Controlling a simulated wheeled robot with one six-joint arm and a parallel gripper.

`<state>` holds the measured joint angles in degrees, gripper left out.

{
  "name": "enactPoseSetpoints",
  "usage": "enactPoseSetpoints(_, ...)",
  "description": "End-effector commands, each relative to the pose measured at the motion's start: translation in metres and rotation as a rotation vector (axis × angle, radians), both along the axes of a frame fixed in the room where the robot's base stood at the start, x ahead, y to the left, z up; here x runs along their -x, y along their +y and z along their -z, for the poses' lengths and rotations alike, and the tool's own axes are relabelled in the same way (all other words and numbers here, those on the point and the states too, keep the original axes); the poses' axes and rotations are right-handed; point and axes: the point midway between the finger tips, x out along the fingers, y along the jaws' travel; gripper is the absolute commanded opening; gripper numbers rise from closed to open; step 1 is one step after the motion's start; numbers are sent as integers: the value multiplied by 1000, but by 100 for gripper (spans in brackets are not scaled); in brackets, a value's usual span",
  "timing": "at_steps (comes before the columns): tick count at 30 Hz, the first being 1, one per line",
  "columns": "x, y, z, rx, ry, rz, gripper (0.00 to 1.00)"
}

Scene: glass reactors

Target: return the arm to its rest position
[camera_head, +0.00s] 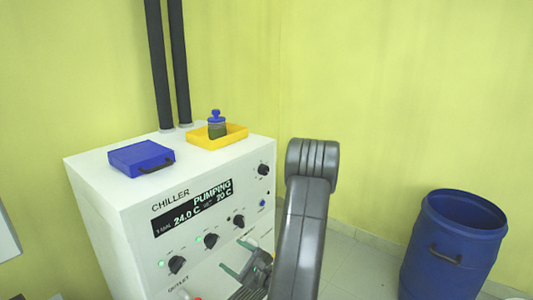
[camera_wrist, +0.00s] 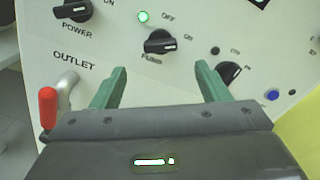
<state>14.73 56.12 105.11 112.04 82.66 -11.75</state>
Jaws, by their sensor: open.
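My gripper (camera_head: 242,262) is in front of the white chiller's (camera_head: 105,200) control panel, low in the head view. In the wrist view my gripper (camera_wrist: 160,88) shows two green fingers spread apart with nothing between them. The pump knob (camera_wrist: 160,42) shows just past the gap between the fingers, its green lamp (camera_wrist: 143,17) lit. I cannot tell whether the fingertips touch the panel. My grey arm stands bent in front of the chiller's right side in the head view and hides part of it.
A blue case (camera_head: 140,157) and a yellow tray (camera_head: 232,139) holding a blue-capped bottle (camera_head: 217,125) sit on the chiller. Two dark pipes (camera_head: 168,65) rise behind. A red-handled outlet valve (camera_wrist: 48,105) is close at the gripper's left. A blue barrel (camera_head: 450,250) stands right; floor between is clear.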

Motion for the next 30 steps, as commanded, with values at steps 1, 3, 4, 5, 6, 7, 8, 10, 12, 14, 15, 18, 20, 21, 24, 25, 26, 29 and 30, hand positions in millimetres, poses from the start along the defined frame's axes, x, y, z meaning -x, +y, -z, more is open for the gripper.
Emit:
enactPoseSetpoints(1,-6,9,0,1,-3,-4,69)
enactPoseSetpoints(3,-13,19,0,0,-3,-3,69)
enactPoseSetpoints(4,-17,23,0,0,-2,-4,69)
enactPoseSetpoints(5,-20,27,0,0,-2,-4,69)
enactPoseSetpoints(6,-25,34,0,-1,-3,-4,69)
enactPoseSetpoints(7,-28,38,0,0,-3,-5,69)
enactPoseSetpoints(8,-32,42,0,1,-3,-3,69)
enactPoseSetpoints(10,-39,52,0,1,-3,-3,69)
enactPoseSetpoints(12,-46,60,0,0,-3,-2,69)
enactPoseSetpoints(14,-51,66,0,0,-2,-2,69)
enactPoseSetpoints(15,-53,70,0,0,-3,-1,69)
enactPoseSetpoints(18,-54,69,-1,15,-21,2,69)
enactPoseSetpoints(20,-54,69,-1,23,-31,2,69)
enactPoseSetpoints(21,-54,69,-1,26,-35,2,69)
enactPoseSetpoints(24,-54,69,-1,30,-41,1,69)
enactPoseSetpoints(25,-54,69,-1,30,-41,1,69)
enactPoseSetpoints(26,-54,69,-1,31,-41,2,69)
enactPoseSetpoints(29,-54,69,-1,31,-41,2,69)
enactPoseSetpoints(30,-54,69,-1,30,-41,1,69)
